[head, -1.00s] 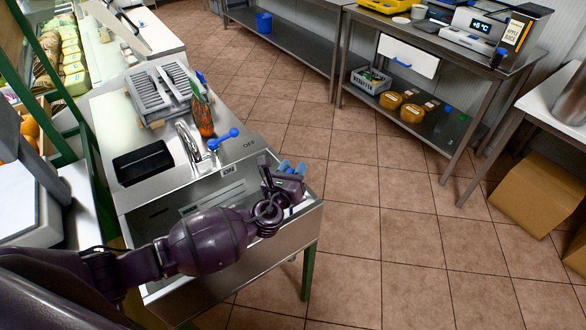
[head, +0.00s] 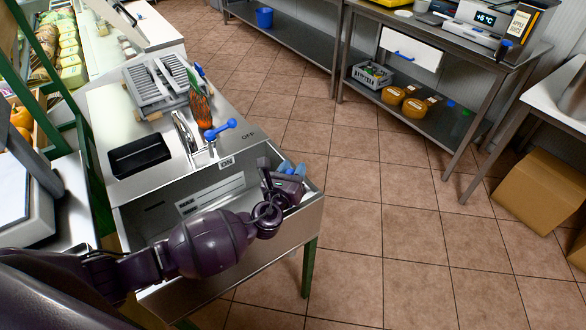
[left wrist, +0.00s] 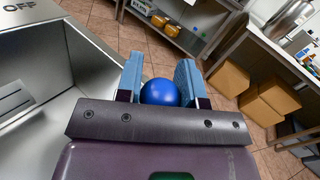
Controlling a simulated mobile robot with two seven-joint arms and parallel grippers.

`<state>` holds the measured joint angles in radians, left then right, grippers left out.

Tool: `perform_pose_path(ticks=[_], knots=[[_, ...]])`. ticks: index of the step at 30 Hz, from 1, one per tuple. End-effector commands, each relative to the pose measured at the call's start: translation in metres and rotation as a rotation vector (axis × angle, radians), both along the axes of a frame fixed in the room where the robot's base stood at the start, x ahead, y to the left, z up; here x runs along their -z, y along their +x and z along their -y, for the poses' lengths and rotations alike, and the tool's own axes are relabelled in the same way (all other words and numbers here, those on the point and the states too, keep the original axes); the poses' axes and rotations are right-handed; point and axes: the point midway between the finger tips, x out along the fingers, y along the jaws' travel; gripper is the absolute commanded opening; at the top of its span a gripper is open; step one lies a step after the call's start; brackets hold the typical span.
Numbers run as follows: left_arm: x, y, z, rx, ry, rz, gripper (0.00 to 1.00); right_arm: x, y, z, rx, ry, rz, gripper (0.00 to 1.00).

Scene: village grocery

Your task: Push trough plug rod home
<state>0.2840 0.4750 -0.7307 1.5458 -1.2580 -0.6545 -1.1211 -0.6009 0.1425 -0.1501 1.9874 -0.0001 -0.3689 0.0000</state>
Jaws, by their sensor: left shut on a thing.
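A steel trough (head: 150,217) with a sloping sink top stands at the left in the head view. My left gripper (head: 289,169) is at the trough's right end, by the far right corner. In the left wrist view its two blue finger pads (left wrist: 161,85) are closed on a round blue knob (left wrist: 160,93), which I take for the top of the plug rod. The rod's shaft and lower end are hidden under the gripper. My right gripper is not in view.
A blue-handled tap (head: 220,129) stands on the sink top, near ON and OFF labels. Tiled floor (head: 390,200) is open to the right; cardboard boxes (head: 540,190) stand farther right.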

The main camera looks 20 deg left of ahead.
Motion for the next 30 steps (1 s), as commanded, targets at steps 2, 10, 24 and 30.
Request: perform_pose_path(ticks=[2, 10, 24, 30], knots=[[0.006, -0.002, -0.001, 0.000, 0.003, -0.011, 0.00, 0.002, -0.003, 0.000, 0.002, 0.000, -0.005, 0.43], [0.004, -0.002, 0.000, 0.001, 0.002, -0.008, 0.60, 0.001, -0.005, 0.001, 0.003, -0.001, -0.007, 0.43], [0.003, -0.031, -0.002, 0.001, 0.001, -0.009, 0.60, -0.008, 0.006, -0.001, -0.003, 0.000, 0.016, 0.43], [0.004, -0.069, -0.005, 0.000, 0.001, -0.009, 0.60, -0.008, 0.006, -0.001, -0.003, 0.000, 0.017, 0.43]])
